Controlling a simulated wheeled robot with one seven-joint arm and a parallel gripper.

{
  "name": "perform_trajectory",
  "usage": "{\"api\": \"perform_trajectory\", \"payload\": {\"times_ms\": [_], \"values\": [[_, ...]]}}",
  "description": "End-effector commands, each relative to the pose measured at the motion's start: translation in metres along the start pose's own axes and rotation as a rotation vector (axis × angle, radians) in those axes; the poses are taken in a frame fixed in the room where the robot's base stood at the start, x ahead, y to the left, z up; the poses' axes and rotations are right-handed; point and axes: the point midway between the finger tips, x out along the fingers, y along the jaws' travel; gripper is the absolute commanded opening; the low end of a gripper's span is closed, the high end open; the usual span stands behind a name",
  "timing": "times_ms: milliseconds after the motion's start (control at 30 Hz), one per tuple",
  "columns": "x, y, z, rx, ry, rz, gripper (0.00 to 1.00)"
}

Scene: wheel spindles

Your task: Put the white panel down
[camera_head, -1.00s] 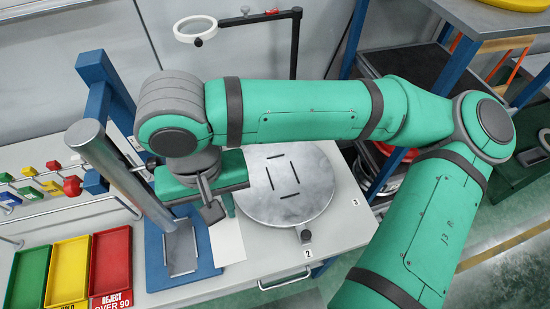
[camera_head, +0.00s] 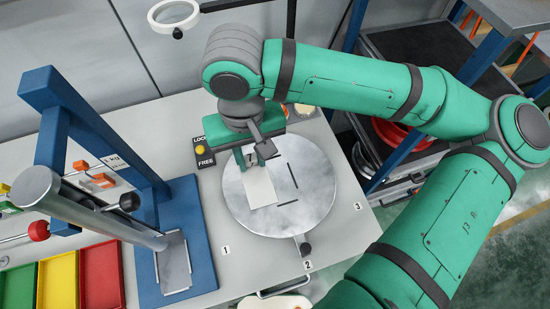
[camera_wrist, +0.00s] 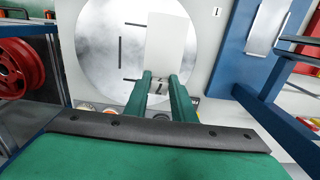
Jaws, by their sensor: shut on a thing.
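The white panel (camera_head: 259,187) is a thin pale rectangle over the left part of the round metal turntable (camera_head: 316,176). My gripper (camera_head: 250,158) is shut on the panel's far end. In the wrist view my two green fingers (camera_wrist: 160,82) meet the near end of the panel (camera_wrist: 168,42), which extends away from them over the turntable (camera_wrist: 95,50). I cannot tell whether the panel touches the turntable's surface. Dark slots show on the turntable beside the panel; the panel hides part of the slot pattern.
A blue press-like stand (camera_head: 207,262) with a grey post is to the left. Red (camera_head: 102,277) and yellow (camera_head: 58,283) trays are at lower left. A lock/free switch plate (camera_head: 203,161) lies left of my gripper. A red wheel (camera_wrist: 22,68) sits on a shelf beyond the table.

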Motion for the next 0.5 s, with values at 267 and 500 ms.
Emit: {"api": "perform_trajectory", "payload": {"times_ms": [267,500], "values": [[0.04,0.041,-0.019,0.003,-0.002,0.0,0.0],[0.059,0.053,-0.026,-0.002,-0.002,0.0,0.0]]}}
